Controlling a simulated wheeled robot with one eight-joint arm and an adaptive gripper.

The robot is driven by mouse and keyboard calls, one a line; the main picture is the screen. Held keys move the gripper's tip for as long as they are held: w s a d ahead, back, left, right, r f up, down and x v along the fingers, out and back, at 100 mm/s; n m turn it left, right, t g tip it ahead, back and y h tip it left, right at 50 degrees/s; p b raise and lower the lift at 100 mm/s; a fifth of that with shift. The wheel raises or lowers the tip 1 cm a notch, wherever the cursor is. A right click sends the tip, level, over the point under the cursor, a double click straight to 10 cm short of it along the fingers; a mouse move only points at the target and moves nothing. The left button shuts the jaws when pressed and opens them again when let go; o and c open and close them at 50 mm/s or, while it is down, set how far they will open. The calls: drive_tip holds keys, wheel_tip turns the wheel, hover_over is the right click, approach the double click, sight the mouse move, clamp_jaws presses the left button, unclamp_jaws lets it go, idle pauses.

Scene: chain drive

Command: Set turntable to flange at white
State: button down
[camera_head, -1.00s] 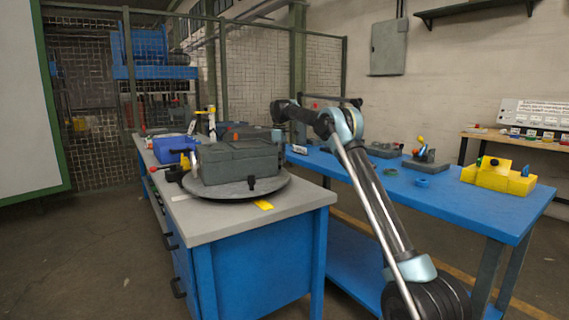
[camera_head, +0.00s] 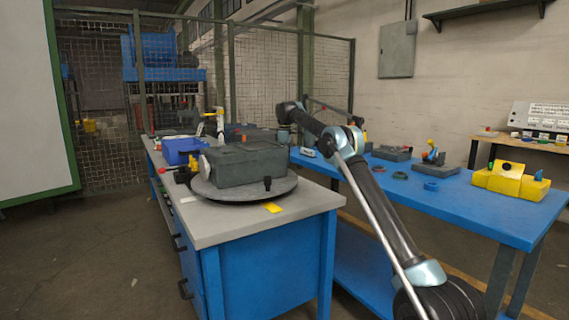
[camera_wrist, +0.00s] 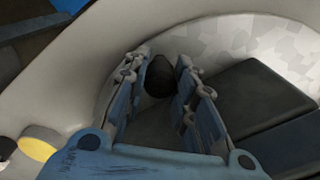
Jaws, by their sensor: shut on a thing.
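The turntable (camera_head: 235,193) is a dark round plate on the near workbench. It carries a dark grey gearbox housing (camera_head: 250,165). A pale flange-like part (camera_head: 203,166) shows at the housing's left side. A black knob (camera_head: 267,183) stands at the plate's front rim. A white tag (camera_head: 188,199) lies on the bench left of the plate, a yellow tag (camera_head: 272,208) in front. In the wrist view my gripper (camera_wrist: 163,72) has its fingers on either side of a black knob-like piece (camera_wrist: 160,78). My gripper's fingers cannot be made out in the head view.
A blue bin (camera_head: 182,150) stands behind the turntable on the grey bench top (camera_head: 225,228). A mesh fence stands behind.

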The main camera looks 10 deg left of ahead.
drive_tip(key=shift+w+d, duration=0.1)
drive_tip(key=c, duration=1.3)
unclamp_jaws()
